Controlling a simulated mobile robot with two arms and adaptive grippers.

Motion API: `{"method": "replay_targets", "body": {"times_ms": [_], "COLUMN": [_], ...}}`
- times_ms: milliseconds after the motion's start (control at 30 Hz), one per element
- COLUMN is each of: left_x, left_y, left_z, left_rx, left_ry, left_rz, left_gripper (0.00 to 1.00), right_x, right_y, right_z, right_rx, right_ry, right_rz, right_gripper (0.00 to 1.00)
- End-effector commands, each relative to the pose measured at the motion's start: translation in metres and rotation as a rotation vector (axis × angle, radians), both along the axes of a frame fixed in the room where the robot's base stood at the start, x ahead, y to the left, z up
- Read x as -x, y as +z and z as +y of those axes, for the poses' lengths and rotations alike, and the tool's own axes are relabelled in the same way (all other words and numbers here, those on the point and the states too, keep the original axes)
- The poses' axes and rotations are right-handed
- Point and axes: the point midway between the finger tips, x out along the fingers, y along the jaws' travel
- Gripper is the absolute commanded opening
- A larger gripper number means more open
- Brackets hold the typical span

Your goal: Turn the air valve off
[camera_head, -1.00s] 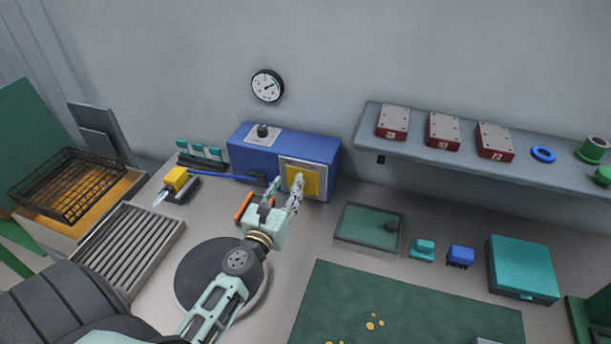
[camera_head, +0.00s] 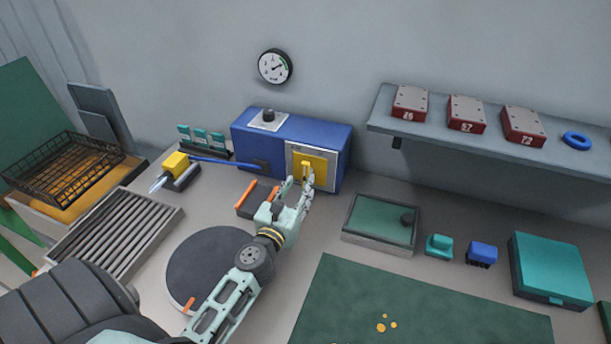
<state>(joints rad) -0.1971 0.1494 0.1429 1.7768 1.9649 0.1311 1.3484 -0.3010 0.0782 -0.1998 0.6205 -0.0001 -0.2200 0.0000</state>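A blue box (camera_head: 215,0) is not at the top edge; the blue box (camera_head: 290,132) stands against the back wall. Its front has a grey-framed yellow plate (camera_head: 326,166) with a small upright yellow lever (camera_head: 307,168), which looks like the air valve. A black knob (camera_head: 268,115) sits on a light plate on its top. A round gauge (camera_head: 275,66) hangs on the wall above. My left gripper (camera_head: 297,183) is just in front of the yellow plate, fingers apart and empty, close below the lever. Whether a finger touches the lever cannot be told. My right gripper is out of view.
A small tray with an orange-handled tool (camera_head: 246,194) lies left of my gripper. A glass-topped case (camera_head: 381,222) stands to the right. A shelf (camera_head: 375,120) with red boxes juts out at the right.

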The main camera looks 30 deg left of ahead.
Motion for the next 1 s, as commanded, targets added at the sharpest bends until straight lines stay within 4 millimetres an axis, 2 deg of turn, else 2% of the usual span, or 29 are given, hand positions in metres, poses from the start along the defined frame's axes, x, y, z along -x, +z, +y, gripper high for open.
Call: {"method": "replay_targets", "body": {"times_ms": [100, 333, 500, 733, 1000], "left_x": [-0.021, -0.049, -0.057, -0.057, -0.057], "left_y": [0.003, 0.001, 0.001, 0.001, 0.001], "left_z": [0.005, 0.012, 0.014, 0.014, 0.014], "left_rx": [-0.001, 0.0, 0.0, 0.0, 0.0], "left_ry": [0.0, 0.001, 0.0, 0.0, 0.0], "left_rz": [-0.003, -0.001, -0.001, 0.0, 0.0], "left_gripper": [0.36, 0.36, 0.36, 0.36, 0.13], "right_x": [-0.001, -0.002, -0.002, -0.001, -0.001], "right_y": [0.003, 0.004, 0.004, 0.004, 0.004], "right_z": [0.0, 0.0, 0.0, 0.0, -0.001], "right_rx": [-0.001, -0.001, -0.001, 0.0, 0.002], "right_ry": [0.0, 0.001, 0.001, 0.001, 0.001], "right_rz": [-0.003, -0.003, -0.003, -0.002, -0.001], "right_gripper": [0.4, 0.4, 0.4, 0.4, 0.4]}}
